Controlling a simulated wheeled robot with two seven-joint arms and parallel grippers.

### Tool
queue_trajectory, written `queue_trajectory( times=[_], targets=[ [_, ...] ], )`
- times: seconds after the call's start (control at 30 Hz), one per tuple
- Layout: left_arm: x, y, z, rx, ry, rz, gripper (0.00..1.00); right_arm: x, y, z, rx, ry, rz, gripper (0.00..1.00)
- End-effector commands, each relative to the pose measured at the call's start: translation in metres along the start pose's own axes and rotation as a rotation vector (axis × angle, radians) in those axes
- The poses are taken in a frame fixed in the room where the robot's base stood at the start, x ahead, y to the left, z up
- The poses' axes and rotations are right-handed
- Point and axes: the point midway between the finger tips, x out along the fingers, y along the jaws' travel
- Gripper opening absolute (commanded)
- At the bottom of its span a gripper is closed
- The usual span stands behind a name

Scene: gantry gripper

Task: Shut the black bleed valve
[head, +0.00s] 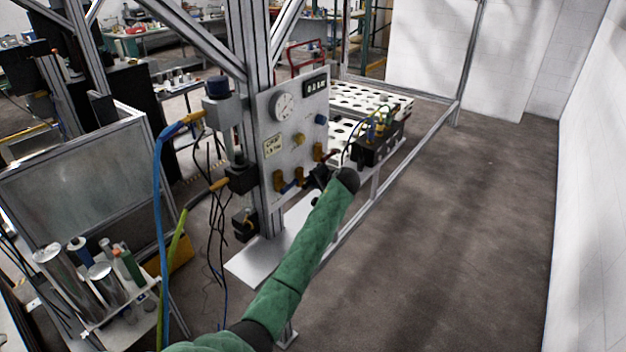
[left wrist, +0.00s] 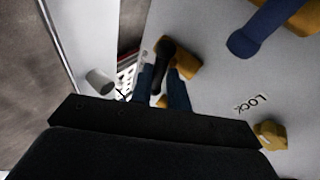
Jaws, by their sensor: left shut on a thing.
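My left gripper (head: 319,178) is at the lower right of the grey valve panel (head: 292,118) in the head view, at the end of my green-sleeved arm. In the left wrist view its two blue fingers (left wrist: 161,92) are shut on the black bleed valve's handle (left wrist: 165,58), one finger on each side. The handle joins a brass-coloured valve body (left wrist: 188,56) on the panel face. The fingers hide the handle's lower part. In the head view my gripper and arm mostly cover this valve. My right gripper is not in view.
A gauge (head: 284,106) and a dark display (head: 315,86) are higher up. A black box with cables (head: 377,149) stands just right. Floor further right is clear.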

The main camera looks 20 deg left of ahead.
Motion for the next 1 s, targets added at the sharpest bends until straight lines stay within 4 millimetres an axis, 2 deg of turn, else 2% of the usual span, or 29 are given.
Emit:
queue_trajectory(
  times=[0.3, 0.83, 0.87, 0.9, 0.93, 1.0],
  targets=[
    [0.0001, 0.0005, -0.0022, 0.093, -0.063, 0.023, 0.00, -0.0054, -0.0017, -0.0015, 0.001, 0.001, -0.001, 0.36],
    [0.0004, 0.0005, -0.0021, 0.110, -0.074, 0.026, 0.00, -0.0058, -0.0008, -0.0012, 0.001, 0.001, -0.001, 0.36],
    [0.0004, 0.0004, -0.0021, 0.110, -0.074, 0.026, 0.23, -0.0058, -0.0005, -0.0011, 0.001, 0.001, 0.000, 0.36],
    [0.0004, 0.0004, -0.0021, 0.110, -0.074, 0.026, 0.31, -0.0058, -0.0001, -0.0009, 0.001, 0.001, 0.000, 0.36],
    [0.0004, 0.0003, -0.0021, 0.110, -0.074, 0.026, 0.37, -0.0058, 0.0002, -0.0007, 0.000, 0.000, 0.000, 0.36],
    [0.0004, 0.0002, -0.0020, 0.109, -0.074, 0.025, 0.38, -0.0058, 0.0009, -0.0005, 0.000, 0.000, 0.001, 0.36]
  ],
)
